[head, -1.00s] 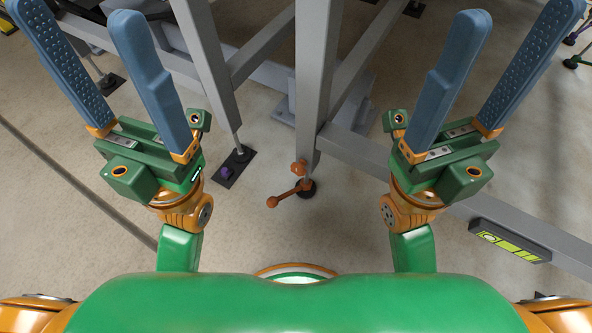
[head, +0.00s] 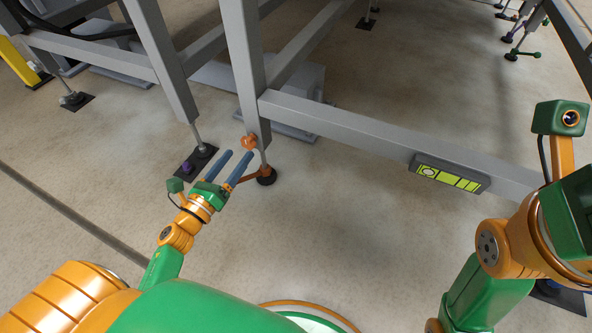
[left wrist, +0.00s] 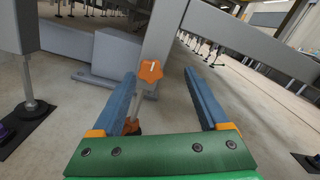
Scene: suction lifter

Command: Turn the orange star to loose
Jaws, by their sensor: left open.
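The orange star (head: 249,142) is a small knob on the lower end of a grey frame leg, above its round black foot. It also shows in the left wrist view (left wrist: 150,71), face-on with a small white mark near its top. My left gripper (head: 238,154) is open and empty, low beside the leg, its blue fingers pointing toward it. In the left wrist view, the star appears between the fingers, nearer the left one, at or just past the tips. I see no clear contact. My right arm is at the right edge, its fingers out of view.
An orange lever (head: 250,174) sits below the star, partly hidden by my left gripper. A neighbouring leg stands on a black plate with a purple knob (head: 188,168). A yellow-green level (head: 447,174) is on the grey crossbeam (head: 340,130). Open floor lies in front.

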